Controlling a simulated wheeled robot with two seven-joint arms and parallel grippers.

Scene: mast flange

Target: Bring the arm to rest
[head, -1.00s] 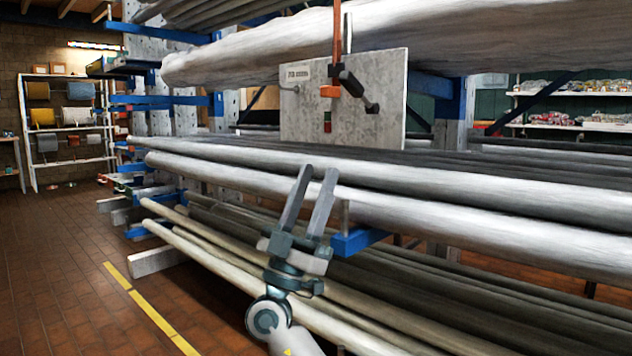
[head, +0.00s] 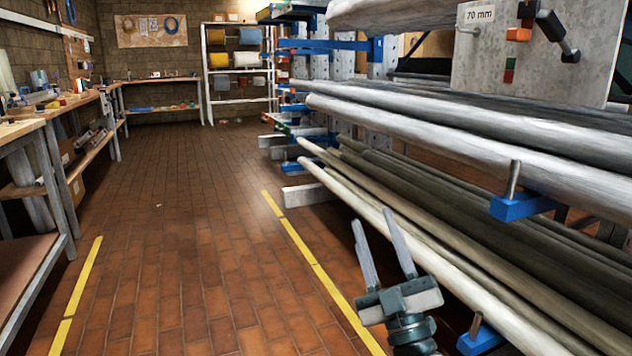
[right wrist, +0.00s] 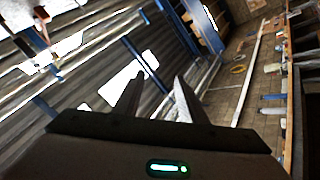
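My right gripper (head: 384,250) is in the lower right of the head view, its two grey fingers spread apart with nothing between them. It is in front of the lower pipes of the rack and appears clear of them. In the right wrist view the same two fingers (right wrist: 160,98) show apart and empty. A grey panel (head: 490,60) with a "70 mm" label, a black lever (head: 556,34) and an orange block (head: 519,34) stands at the upper right of the head view. My left gripper is not in view.
Long grey pipes (head: 450,140) lie on a rack with blue arms (head: 525,207) at the right. A workbench (head: 60,110) lines the left side. Between them is open tiled floor (head: 180,230) with yellow lines (head: 318,270). White shelves (head: 238,80) stand at the back.

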